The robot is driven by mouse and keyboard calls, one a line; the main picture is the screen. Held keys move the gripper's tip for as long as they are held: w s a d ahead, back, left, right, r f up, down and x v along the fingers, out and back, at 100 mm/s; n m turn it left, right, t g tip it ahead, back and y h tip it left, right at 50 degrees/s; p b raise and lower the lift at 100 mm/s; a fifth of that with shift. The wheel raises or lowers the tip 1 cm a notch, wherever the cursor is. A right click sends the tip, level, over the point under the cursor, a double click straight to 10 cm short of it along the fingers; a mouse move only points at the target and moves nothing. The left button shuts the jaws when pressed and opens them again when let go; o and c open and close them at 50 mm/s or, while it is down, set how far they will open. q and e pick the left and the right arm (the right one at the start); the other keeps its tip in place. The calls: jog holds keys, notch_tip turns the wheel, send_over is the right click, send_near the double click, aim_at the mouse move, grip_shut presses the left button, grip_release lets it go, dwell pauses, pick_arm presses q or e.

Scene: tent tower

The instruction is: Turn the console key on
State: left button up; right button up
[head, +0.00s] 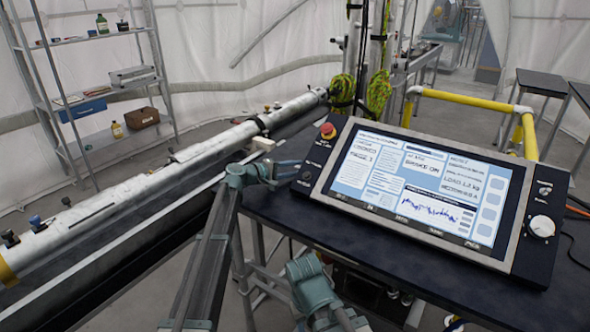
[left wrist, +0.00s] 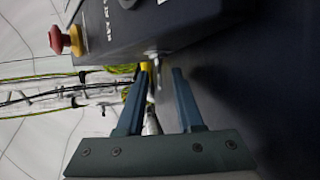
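The console (head: 425,190) is a dark tilted panel with a lit screen, standing on a dark table. A small metal key (left wrist: 154,62) sticks out from the console face in the left wrist view. In the head view the key is too small to make out clearly beside my gripper. My left gripper (head: 286,171) is at the console's left edge, below the red button. In the left wrist view its two fingers (left wrist: 161,75) are apart, with the key just beyond and between the tips. I cannot tell whether they touch it.
A red emergency button (head: 327,130) on a yellow base sits at the console's upper left; it also shows in the left wrist view (left wrist: 58,40). A white knob (head: 541,226) is at the right. The dark table (head: 400,270) is bare in front. A long white tube (head: 150,185) runs at left.

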pick_arm(q)
jog(key=p+v, duration=0.2)
jog(key=v, duration=1.1)
jog(key=shift+s+a+r, duration=0.1)
jog(key=shift+s+a, duration=0.05)
jog(key=shift+a, duration=0.2)
